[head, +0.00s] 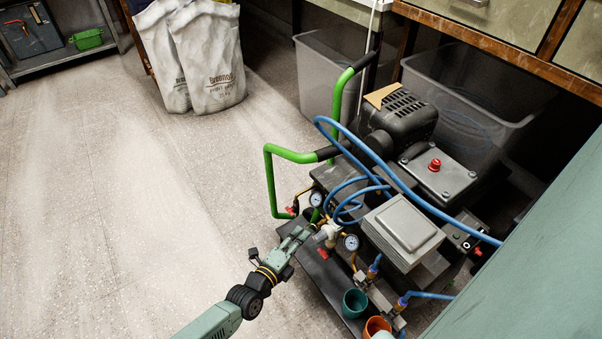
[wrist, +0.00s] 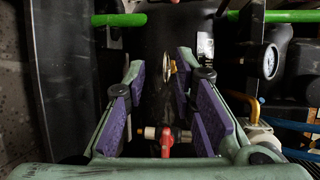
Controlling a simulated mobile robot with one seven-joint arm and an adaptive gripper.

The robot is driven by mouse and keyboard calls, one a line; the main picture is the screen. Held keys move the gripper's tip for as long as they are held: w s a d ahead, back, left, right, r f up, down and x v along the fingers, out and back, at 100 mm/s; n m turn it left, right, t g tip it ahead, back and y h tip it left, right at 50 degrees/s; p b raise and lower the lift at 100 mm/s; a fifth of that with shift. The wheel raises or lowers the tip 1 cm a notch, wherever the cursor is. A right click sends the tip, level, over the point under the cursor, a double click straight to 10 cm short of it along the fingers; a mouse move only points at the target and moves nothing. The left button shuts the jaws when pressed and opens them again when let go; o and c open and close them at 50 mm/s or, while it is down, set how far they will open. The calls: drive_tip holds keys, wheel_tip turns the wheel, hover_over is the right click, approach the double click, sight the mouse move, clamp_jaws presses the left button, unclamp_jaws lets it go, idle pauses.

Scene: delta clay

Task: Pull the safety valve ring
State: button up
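The compressor (head: 400,215) stands at the right in the head view, with gauges, brass fittings and red-handled valves at its front. My gripper (head: 306,234) reaches in from the lower left to these fittings. In the wrist view my gripper (wrist: 166,88) is open, its purple-padded fingers well apart. A thin gold-rimmed round part (wrist: 168,67) shows edge-on between the fingertips. I cannot tell whether it is the safety valve ring or a gauge. A red valve handle (wrist: 167,142) on a brass fitting lies between the fingers, closer to the palm. Neither part is visibly gripped.
A pressure gauge (wrist: 269,62) is right of the fingers; another gauge (head: 351,242) shows in the head view. Blue hoses (head: 395,172) and a green handle (head: 271,180) crowd the compressor. A teal cup (head: 355,302) and an orange cup (head: 376,326) stand below. Open floor (head: 110,200) lies left.

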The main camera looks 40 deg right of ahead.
drive_tip(key=v, duration=1)
drive_tip(key=shift+w+a, duration=0.1)
